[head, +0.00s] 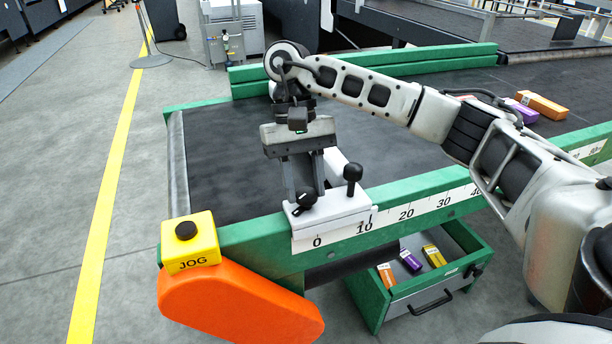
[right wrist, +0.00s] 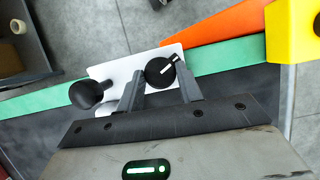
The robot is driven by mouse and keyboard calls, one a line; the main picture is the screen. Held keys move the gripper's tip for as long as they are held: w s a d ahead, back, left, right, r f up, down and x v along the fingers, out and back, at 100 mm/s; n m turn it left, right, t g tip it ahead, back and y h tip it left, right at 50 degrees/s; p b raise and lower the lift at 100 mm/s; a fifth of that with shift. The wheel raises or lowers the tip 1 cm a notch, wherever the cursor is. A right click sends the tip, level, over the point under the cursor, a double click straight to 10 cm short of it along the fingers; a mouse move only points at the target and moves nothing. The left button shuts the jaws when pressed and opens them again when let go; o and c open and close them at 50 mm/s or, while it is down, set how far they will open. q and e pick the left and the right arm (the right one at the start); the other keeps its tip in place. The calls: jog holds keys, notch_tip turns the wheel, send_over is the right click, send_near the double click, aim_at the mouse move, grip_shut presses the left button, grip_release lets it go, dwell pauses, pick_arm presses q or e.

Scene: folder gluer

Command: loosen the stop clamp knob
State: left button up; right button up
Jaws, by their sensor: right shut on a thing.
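The stop clamp is a white block (head: 335,210) on the green front rail, above the low end of the scale. Its black knob (head: 306,203) sits on the left part of the block. The knob (right wrist: 160,71) shows a white pointer line in the right wrist view. A black ball handle (head: 352,173) stands to its right and also shows in the right wrist view (right wrist: 87,94). My right gripper (head: 305,194) reaches down over the block, its two fingers (right wrist: 160,78) on either side of the knob, shut on it. My left gripper is not in view.
A yellow JOG box (head: 191,245) with a black button and an orange guard (head: 238,303) are at the rail's left end. A green drawer (head: 425,299) holding small cartons is below. The dark belt (head: 225,160) is clear around my gripper; cartons (head: 541,105) lie far right.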

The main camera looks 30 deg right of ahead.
jog(key=n, duration=0.1)
jog(key=n+h, duration=0.1)
jog(key=shift+w+a+r+n+p, duration=0.1)
jog(key=shift+a+r+n+p, duration=0.05)
jog(key=shift+n+p, duration=0.2)
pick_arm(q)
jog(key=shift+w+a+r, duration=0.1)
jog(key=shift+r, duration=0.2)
pick_arm(e)
jog(key=shift+a+n+h, duration=0.15)
jog(key=shift+n+h, duration=0.45)
jog(key=shift+n, duration=1.05)
jog(key=o, duration=1)
pick_arm(q)
jog(key=p, duration=0.2)
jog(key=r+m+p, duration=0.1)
jog(key=p, duration=0.1)
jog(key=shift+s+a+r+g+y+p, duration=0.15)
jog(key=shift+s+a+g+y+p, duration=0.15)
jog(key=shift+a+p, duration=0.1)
pick_arm(e)
jog(key=v, duration=1.5)
jog(key=shift+a+r, duration=0.2)
jog(key=shift+r, duration=0.15)
